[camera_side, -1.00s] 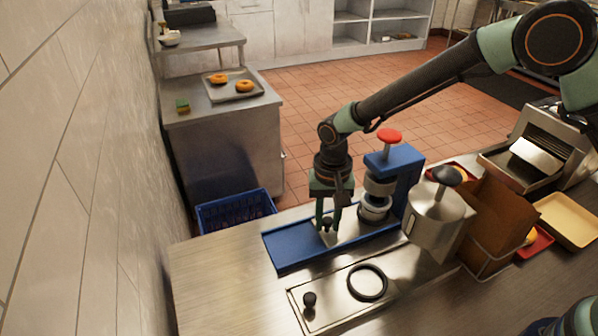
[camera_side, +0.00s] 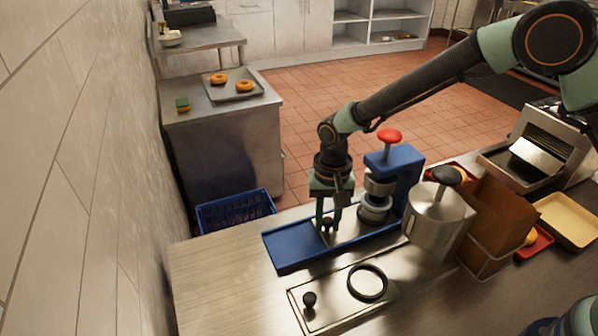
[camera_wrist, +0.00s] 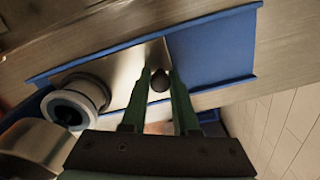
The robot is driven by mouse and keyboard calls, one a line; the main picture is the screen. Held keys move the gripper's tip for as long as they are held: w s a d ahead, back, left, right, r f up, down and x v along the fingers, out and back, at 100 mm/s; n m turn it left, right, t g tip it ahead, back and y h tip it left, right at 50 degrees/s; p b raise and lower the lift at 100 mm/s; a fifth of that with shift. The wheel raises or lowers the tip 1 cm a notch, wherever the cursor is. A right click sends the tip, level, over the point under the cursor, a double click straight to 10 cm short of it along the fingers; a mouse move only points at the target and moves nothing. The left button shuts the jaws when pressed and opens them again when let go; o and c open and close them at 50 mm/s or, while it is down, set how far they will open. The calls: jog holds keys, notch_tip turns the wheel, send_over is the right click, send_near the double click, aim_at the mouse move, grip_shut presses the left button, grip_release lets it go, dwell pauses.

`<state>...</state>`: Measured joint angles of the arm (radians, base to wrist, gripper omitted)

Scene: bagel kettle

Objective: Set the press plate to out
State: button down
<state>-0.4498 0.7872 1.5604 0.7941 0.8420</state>
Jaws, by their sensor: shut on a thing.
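The press is blue, with a red-topped plunger (camera_side: 389,136) and a long blue tray-like base (camera_side: 290,247) running to the left. A shiny metal press plate (camera_side: 352,232) lies in the base, reaching from under the plunger toward the left. It also shows in the wrist view (camera_wrist: 125,100). A dark round knob (camera_wrist: 160,81) stands at the plate's left end. My gripper (camera_side: 328,222) points down over the base and is shut on this knob. In the wrist view my gripper's fingers (camera_wrist: 161,88) lie on both sides of the knob. Bare blue base shows beyond the plate's end.
A metal kettle (camera_side: 437,221) with a black knob stands right of the press. In front lies a metal lid plate with a black ring (camera_side: 367,283) and small knob (camera_side: 309,299). A blue crate (camera_side: 236,210) is behind left. The counter's left front is clear.

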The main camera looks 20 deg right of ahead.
jog(key=shift+a, duration=0.1)
dwell(0.4)
jog(key=a, duration=1.1)
jog(key=shift+r, duration=0.1)
jog(key=c, duration=0.7)
grip_release()
jog(key=shift+d, duration=0.1)
notch_tip(320, 180, up, 12)
